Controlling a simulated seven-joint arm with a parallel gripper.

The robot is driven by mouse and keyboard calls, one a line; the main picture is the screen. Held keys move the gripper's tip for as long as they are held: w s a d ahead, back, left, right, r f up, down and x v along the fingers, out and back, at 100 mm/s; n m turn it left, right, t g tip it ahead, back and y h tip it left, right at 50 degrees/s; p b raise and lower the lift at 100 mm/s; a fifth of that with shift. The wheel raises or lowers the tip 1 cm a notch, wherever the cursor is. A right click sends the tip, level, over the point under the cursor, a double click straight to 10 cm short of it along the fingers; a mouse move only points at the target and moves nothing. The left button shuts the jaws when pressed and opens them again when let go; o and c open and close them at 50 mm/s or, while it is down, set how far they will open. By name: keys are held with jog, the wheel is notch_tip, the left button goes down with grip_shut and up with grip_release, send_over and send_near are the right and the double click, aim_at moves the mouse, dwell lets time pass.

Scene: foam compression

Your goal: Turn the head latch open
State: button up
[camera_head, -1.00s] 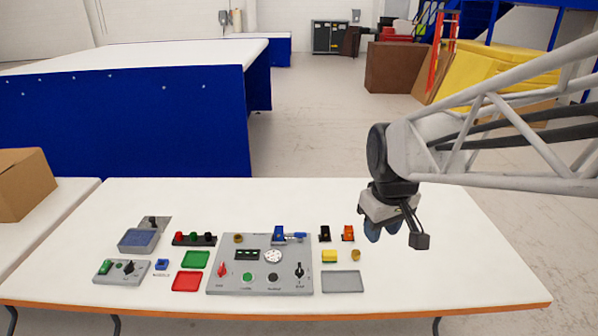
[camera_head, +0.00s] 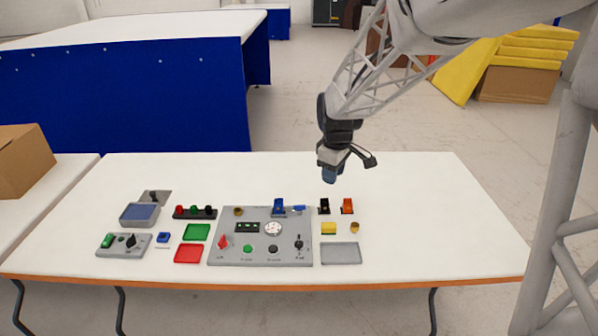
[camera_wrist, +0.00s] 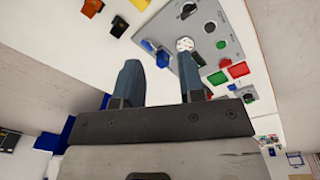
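A grey control panel (camera_head: 258,257) lies on the white table. It has a red knob (camera_head: 223,242) at left, a black lever-like knob (camera_head: 299,243) at right, a blue clamp-like part (camera_head: 278,206) at its top edge and a white perforated disc (camera_head: 273,228). The labels are too small to read, so I cannot tell which part is the head latch. My gripper (camera_head: 329,176) is in the air behind and right of the panel, touching nothing. In the wrist view my gripper (camera_wrist: 160,66) has its two fingers apart and empty, with the panel (camera_wrist: 219,45) beyond.
Black (camera_head: 324,206) and orange (camera_head: 347,206) blocks, a yellow block (camera_head: 328,228) and a grey tray (camera_head: 341,254) lie right of the panel. Green (camera_head: 197,232) and red (camera_head: 188,254) trays and a small switch box (camera_head: 123,246) lie left. The table's right side is clear.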

jog(key=w+a+f+n, duration=0.3)
jog(key=w+a+f, duration=0.2)
jog(key=w+f, duration=0.45)
jog(key=n+g, duration=0.1)
jog(key=n, duration=0.2)
send_over(300, 206)
notch_tip(300, 206, down, 8)
jog(key=shift+r, duration=0.25)
jog(key=shift+f, duration=0.1)
jog(key=shift+f, duration=3.8)
jog(key=shift+c, duration=0.4)
grip_shut()
